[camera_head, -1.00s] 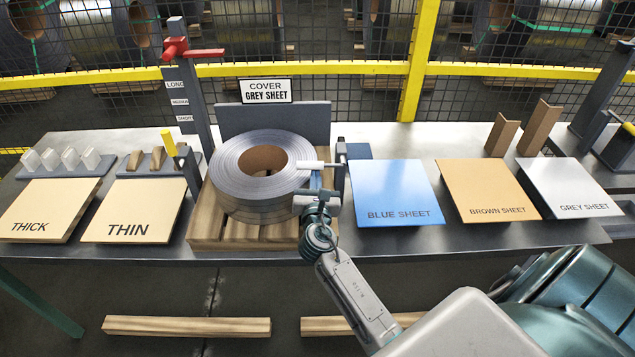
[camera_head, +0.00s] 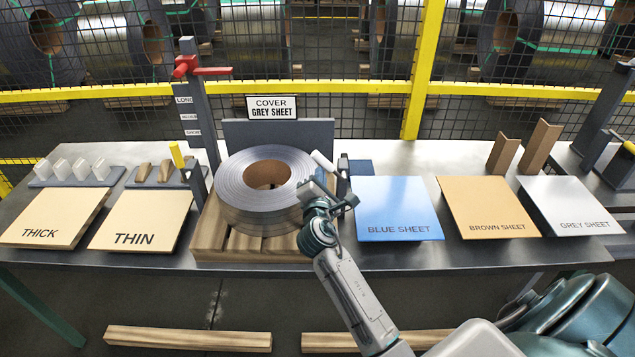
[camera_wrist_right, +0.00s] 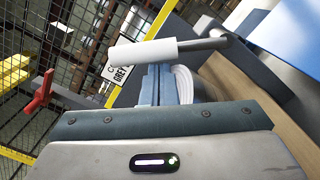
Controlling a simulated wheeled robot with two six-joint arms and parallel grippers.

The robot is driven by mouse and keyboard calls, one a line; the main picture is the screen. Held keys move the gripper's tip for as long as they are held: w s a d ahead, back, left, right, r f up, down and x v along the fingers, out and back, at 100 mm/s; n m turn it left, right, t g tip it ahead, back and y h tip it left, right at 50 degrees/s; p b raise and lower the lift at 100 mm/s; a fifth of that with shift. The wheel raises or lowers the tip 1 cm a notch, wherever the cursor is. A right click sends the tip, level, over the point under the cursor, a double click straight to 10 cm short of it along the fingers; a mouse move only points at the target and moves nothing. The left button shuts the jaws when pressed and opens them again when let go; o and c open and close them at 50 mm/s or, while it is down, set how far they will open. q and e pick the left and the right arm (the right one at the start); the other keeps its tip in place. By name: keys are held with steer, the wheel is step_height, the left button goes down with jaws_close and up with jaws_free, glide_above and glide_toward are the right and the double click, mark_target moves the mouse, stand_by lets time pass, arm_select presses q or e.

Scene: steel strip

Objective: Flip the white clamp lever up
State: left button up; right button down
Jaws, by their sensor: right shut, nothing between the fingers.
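The white clamp lever (camera_head: 324,163) sits at the right side of the steel coil (camera_head: 266,185). Its white grip now slants in the head view, with the upper end to the left. In the right wrist view the white lever (camera_wrist_right: 143,53) shows as a white sleeve on a grey rod, just beyond the fingers. My right gripper (camera_head: 314,186) is shut and empty, right below the lever at the coil's edge. In the wrist view its blue-grey fingers (camera_wrist_right: 157,84) are together under the sleeve; whether they touch it I cannot tell. My left gripper is not in view.
The coil lies on a wooden pallet (camera_head: 235,250). A sign (camera_head: 271,107) reads "COVER GREY SHEET". Blue (camera_head: 398,205), brown (camera_head: 488,205) and grey (camera_head: 570,200) sheets lie to the right. A post with a red handle (camera_head: 187,66) stands left of the coil.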

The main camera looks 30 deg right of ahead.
mark_target(333, 167)
steer(key=r+m, duration=0.1)
steer(key=s+d+m, duration=0.1)
steer(key=m, duration=0.1)
steer(key=d+r+m, duration=0.1)
steer(key=m, duration=0.1)
steer(key=shift+s+r, duration=0.15)
steer(key=shift+r, duration=0.15)
steer(key=shift+s+d+r+m, duration=0.15)
steer(key=shift+d+r+m, duration=0.2)
steer(key=shift+m, duration=0.55)
steer(key=shift+s+d, duration=0.25)
steer(key=shift+d, duration=0.15)
